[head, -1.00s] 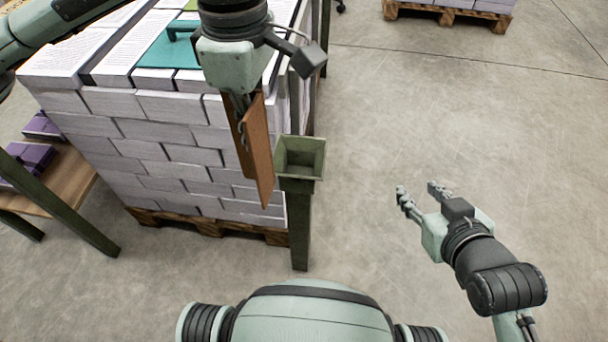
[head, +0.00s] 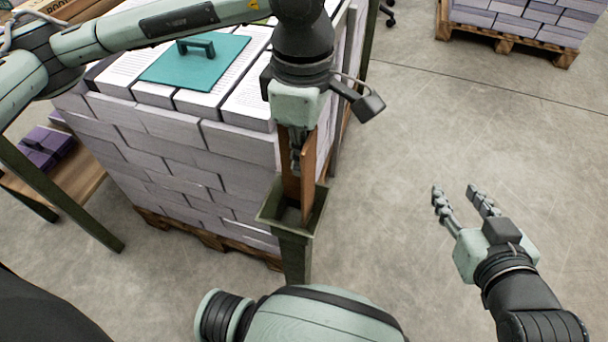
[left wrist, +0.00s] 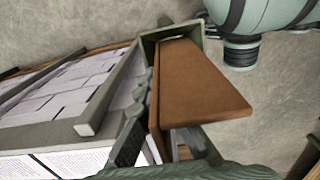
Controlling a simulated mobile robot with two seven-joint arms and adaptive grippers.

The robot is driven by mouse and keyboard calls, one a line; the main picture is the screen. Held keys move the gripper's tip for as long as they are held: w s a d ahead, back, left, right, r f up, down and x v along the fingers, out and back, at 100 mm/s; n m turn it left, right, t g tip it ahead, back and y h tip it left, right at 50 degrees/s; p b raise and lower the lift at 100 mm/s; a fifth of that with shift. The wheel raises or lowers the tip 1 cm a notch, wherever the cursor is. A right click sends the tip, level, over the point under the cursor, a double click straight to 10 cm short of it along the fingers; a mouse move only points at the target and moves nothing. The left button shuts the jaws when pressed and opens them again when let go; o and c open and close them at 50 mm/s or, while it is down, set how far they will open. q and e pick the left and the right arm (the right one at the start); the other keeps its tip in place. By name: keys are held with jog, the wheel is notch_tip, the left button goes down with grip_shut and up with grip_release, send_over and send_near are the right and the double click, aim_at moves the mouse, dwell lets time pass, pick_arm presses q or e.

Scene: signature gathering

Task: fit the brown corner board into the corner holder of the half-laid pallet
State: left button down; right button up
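The brown corner board (head: 308,165) stands upright with its lower end inside the mouth of the green corner holder (head: 296,238). It also shows in the left wrist view (left wrist: 200,85), running into the holder's square mouth (left wrist: 172,34). My left gripper (head: 297,155) is above the holder and shut on the board's upper part. How deep the board sits is hidden by the holder's walls. The half-laid pallet (head: 180,150) is stacked with white paper bundles right behind the holder. My right gripper (head: 455,192) is open and empty, out over the floor on the right.
A teal board with a handle (head: 195,62) lies on top of the stack. A wooden table with purple bundles (head: 45,148) stands at the left. Another loaded pallet (head: 515,25) is at the back right. The floor on the right is clear.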

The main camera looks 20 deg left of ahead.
aim_at(293, 179)
pick_arm(q)
notch_tip(293, 179, down, 4)
jog(key=shift+r, duration=0.1)
pick_arm(e)
jog(key=shift+w+a+r+t, duration=0.3)
jog(key=shift+a+r, duration=0.15)
jog(key=shift+r, duration=0.25)
jog(key=shift+r+y, duration=0.1)
jog(key=shift+y, duration=0.2)
pick_arm(q)
jog(key=shift+b, duration=0.3)
jog(key=shift+f, duration=0.25)
jog(key=shift+f+b, duration=0.15)
jog(key=shift+b, duration=0.25)
jog(key=c, duration=1.7)
grip_release()
pick_arm(e)
jog(key=a+r+t, duration=0.1)
jog(key=a+r+y, duration=0.1)
jog(key=r, duration=0.1)
jog(key=a+r+t, duration=0.1)
jog(key=shift+w+r+t, duration=0.3)
jog(key=shift+w, duration=0.05)
jog(key=shift+d, duration=0.1)
